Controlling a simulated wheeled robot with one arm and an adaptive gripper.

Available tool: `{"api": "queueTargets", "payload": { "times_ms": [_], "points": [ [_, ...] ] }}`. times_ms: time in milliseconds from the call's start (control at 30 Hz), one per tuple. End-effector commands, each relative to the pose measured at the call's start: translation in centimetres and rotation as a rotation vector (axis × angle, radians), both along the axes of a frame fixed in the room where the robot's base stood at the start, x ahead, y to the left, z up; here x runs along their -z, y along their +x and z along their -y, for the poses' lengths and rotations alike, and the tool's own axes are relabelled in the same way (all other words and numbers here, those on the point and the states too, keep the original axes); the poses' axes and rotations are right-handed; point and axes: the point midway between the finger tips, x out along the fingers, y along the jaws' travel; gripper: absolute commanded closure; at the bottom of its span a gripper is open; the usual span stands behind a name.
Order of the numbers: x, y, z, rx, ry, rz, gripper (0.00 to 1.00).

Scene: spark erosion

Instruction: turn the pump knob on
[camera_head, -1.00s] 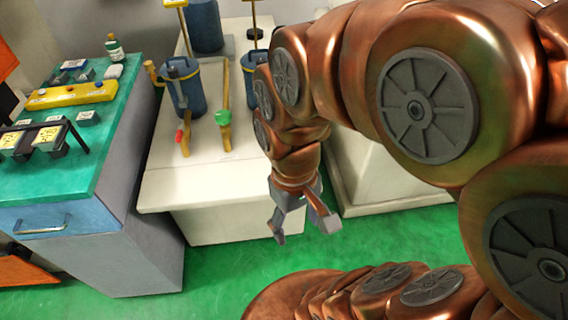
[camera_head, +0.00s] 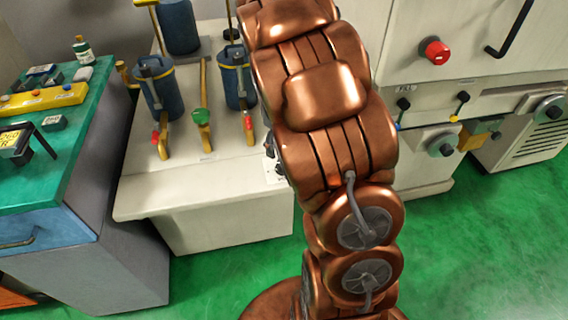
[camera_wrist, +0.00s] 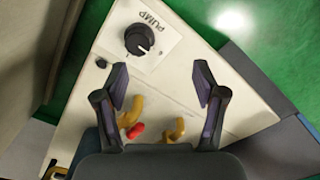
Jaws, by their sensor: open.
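The pump knob (camera_wrist: 139,38) is a round black dial with a white mark. It sits on a white plate (camera_wrist: 170,45) lettered PUMP, in the upper middle of the wrist view. My gripper (camera_wrist: 161,72) is open and empty in that view, its two fingers apart. The knob shows just beyond the left fingertip, and no contact shows. In the head view my copper arm covers the gripper and the knob. Only part of the white label (camera_head: 273,170) shows beside the arm, on the pale cabinet (camera_head: 225,215).
A green-topped bench (camera_head: 60,165) is at left. A machine with a red knob (camera_head: 435,50) is at right. The green floor (camera_head: 480,240) in front is clear.

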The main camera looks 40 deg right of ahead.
Motion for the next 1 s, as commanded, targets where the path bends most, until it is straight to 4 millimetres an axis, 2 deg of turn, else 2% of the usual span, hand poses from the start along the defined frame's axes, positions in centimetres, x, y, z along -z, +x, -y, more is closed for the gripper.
{"api": "queueTargets", "payload": {
  "times_ms": [33,100,300,467,800,1000],
  "points": [
    [1.3,0.7,0.9,-0.013,0.001,0.001,0.3],
    [2.3,1.4,1.8,-0.034,0.002,0.006,0.3],
    [3.8,2.5,3.1,-0.069,0.004,0.014,0.3],
    [5.0,2.5,3.2,-0.074,0.005,0.014,0.3],
    [9.7,2.6,3.2,-0.073,0.004,0.014,0.3],
    [11.2,2.6,3.2,-0.073,0.002,0.016,0.3]
  ]
}}
